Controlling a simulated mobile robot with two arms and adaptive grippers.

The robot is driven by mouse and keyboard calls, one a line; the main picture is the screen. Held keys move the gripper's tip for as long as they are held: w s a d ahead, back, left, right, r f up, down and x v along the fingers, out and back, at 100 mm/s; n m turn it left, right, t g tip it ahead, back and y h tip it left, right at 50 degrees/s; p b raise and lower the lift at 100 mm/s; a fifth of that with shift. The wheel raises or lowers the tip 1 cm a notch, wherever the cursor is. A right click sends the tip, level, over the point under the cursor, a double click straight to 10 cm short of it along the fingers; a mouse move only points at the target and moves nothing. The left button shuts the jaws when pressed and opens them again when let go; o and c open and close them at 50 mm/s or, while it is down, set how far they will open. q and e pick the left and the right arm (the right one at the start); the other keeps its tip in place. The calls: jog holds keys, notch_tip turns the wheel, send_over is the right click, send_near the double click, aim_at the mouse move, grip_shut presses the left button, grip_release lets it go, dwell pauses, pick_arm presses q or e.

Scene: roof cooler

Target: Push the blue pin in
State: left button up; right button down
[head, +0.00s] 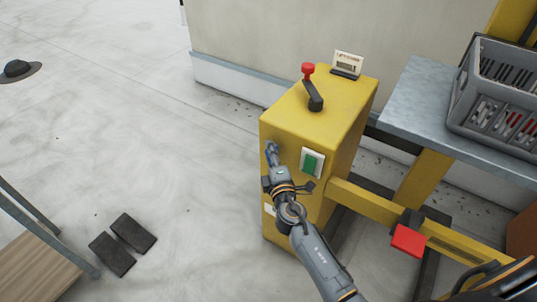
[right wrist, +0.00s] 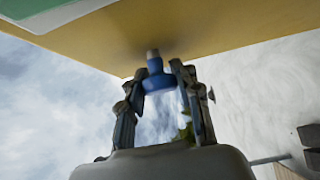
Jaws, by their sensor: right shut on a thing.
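The blue pin (head: 271,148) is on the front face of the yellow box (head: 315,115), near its left edge. In the right wrist view the blue pin (right wrist: 156,80) has a wide blue head, and a short grey shaft shows between the head and the yellow face. My right gripper (head: 272,160) is at the pin, with its fingers (right wrist: 158,85) on both sides of the blue head, shut on it. The fingers partly hide the pin in the head view. My left gripper is not in view.
The box also carries a green switch (head: 312,162), a red-knobbed lever (head: 308,72) and a small label stand (head: 347,64). A yellow rail with a red pad (head: 408,241) runs to the right. A grey crate (head: 500,95) stands on a metal shelf.

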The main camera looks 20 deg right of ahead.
jog(key=c, duration=1)
grip_release()
jog(key=shift+d, duration=0.25)
jog(key=shift+o, duration=0.2)
jog(key=shift+s+a, duration=0.15)
jog(key=shift+s, duration=0.35)
jog(key=s+a, duration=0.1)
jog(key=s, duration=1)
jog(key=shift+a, duration=0.15)
